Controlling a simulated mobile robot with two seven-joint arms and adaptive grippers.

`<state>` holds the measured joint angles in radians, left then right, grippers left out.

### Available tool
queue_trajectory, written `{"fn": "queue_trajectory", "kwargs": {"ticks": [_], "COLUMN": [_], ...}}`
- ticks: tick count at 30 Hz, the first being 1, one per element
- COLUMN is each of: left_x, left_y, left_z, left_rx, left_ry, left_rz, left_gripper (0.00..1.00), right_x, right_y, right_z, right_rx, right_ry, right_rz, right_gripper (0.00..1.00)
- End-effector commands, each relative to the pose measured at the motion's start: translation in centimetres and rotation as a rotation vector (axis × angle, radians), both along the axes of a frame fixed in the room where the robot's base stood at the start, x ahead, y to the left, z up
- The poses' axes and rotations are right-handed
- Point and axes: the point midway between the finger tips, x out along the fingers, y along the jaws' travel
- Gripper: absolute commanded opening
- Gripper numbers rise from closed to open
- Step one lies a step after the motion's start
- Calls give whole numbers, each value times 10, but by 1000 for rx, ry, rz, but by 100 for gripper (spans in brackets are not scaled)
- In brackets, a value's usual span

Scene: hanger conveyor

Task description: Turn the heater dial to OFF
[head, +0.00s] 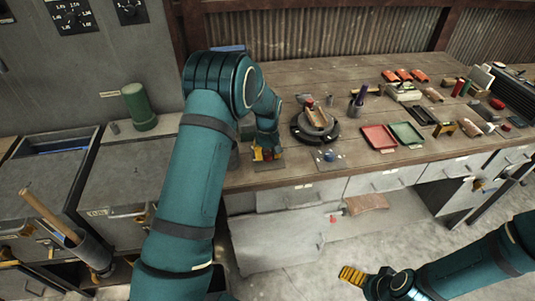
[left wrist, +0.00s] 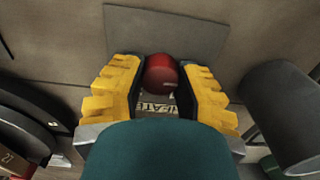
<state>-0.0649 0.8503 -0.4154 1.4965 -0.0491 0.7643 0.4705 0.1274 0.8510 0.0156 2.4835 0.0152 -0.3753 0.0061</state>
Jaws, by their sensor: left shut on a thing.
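The heater dial is a red round knob (left wrist: 161,74) in the left wrist view, on a grey plate (left wrist: 190,32) with a partly hidden printed label (left wrist: 157,108). My left gripper (left wrist: 160,90) has its yellow fingers on both sides of the knob, shut on it. In the head view this left gripper (head: 266,153) is low at the bench's near left part, and the knob is mostly hidden by it. No pointer or OFF mark can be made out. My right gripper (head: 355,277) is at the lower right, away from the bench; its finger gap is unclear.
The wooden bench (head: 345,83) holds a round dark stand (head: 316,124), a red tray (head: 379,138) and a green tray (head: 406,134). Dark cylindrical things flank the fingers in the left wrist view. A green cylinder (head: 138,107) stands on the left cabinet. Floor space is free before the drawers.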

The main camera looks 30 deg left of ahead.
Motion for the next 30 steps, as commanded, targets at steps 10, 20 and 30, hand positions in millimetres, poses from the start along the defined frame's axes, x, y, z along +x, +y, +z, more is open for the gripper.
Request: {"fn": "queue_trajectory", "kwargs": {"ticks": [10,20,30], "left_x": [-2,-2,0], "left_y": [-1,0,0], "left_z": [-3,-2,4], "left_rx": [-1,-1,-1], "left_ry": [7,5,1], "left_rz": [20,19,18], "left_gripper": [0,68,68], "right_x": [0,0,0], "right_y": [0,0,0], "right_z": [0,0,0], "right_rx": [0,0,0], "right_ry": [0,0,0], "right_rz": [0,0,0], "right_gripper": [99,99,99]}}
